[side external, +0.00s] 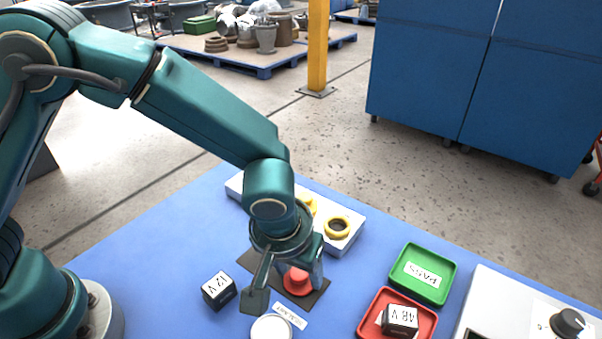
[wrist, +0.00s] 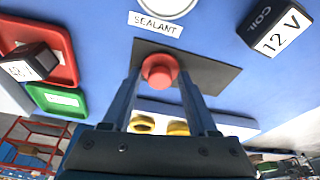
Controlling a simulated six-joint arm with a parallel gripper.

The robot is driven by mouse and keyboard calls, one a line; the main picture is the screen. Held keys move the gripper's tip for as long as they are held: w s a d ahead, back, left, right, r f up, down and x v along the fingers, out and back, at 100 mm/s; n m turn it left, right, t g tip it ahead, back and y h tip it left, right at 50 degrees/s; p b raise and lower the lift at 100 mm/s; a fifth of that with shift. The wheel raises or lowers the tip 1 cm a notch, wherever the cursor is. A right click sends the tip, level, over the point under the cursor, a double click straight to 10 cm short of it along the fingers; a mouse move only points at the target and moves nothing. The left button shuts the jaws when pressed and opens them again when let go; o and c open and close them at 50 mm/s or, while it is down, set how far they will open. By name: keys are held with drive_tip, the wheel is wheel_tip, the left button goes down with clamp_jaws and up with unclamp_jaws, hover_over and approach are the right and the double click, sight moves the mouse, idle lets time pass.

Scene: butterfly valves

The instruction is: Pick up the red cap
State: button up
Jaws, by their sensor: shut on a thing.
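The red cap (side external: 297,281) is on a dark mat (side external: 313,297) on the blue table, at the lower middle of the side view. In the wrist view the red cap (wrist: 159,70) sits between the fingertips, with the dark mat (wrist: 212,74) behind it. My gripper (wrist: 158,80) points down over the mat and is shut on the red cap, one finger at each side. In the side view my gripper (side external: 290,272) partly hides the cap. I cannot tell whether the cap touches the mat.
A black 12 V coil block (side external: 219,290) stands left of the mat. A round sealant tin (side external: 271,328) and its label are in front. A white block with yellow rings (side external: 338,228) lies behind. A green PASS tray (side external: 423,273) and a red tray (side external: 372,329) holding a 48 V block (side external: 400,320) are right.

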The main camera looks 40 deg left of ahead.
sight(295, 272)
drive_tip(key=r, duration=0.4)
drive_tip(key=shift+a+r, duration=0.25)
drive_tip(key=shift+a, duration=0.05)
drive_tip(key=w+a+r, duration=0.1)
drive_tip(key=a+r, duration=0.6)
drive_tip(key=a, duration=0.4)
drive_tip(key=w+d+f+m, duration=0.1)
drive_tip(key=w+d+m, duration=0.1)
drive_tip(key=w+d, duration=0.1)
drive_tip(key=w+d+m+h, duration=0.1)
drive_tip(key=w+d+m, duration=0.1)
drive_tip(key=w+d, duration=0.1)
drive_tip(key=w+d+f+m, duration=0.1)
drive_tip(key=w+d+m, duration=0.1)
drive_tip(key=w+d, duration=0.2)
drive_tip(key=shift+d+f+h, duration=0.3)
drive_tip(key=shift+d, duration=0.3)
drive_tip(key=shift+f, duration=2.4)
drive_tip(key=shift+f, duration=0.15)
